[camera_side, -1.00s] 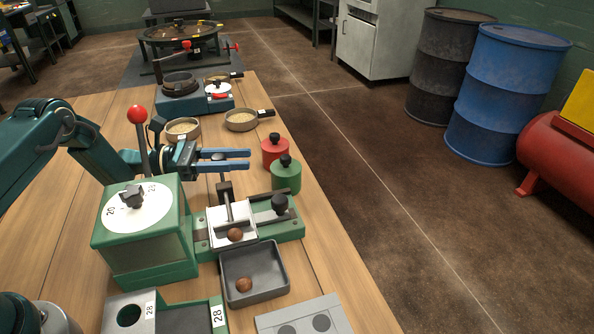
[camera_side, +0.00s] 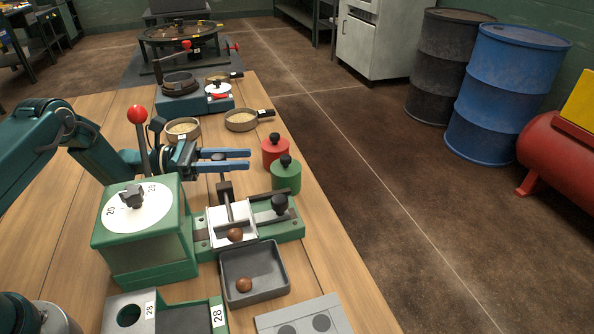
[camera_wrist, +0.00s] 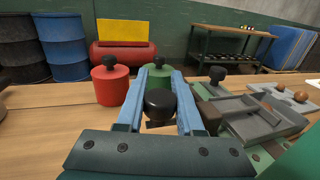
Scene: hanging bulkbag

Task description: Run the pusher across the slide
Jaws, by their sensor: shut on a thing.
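My gripper (camera_side: 236,160) is shut on the black knob of the pusher (camera_wrist: 160,103); the knob sits between the blue fingers. In the side view the pusher's dark bar (camera_side: 225,190) and rod are just below the fingers, at the far end of the slide. The slide (camera_side: 224,240) has a pale plate on a green base with a second black knob at its right. A brown ball (camera_side: 235,235) rests at the near end of the pale plate. Another brown ball (camera_side: 244,284) lies in the dark grey tray (camera_side: 284,277) at the slide's near end.
A green box with a white dial (camera_side: 120,222) and red-knobbed lever stands left of the slide. Red (camera_side: 275,150) and green (camera_side: 286,176) knobbed weights stand right of my fingers. Two shallow pans with pale grain (camera_side: 182,140) are behind. The table's right edge is close.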

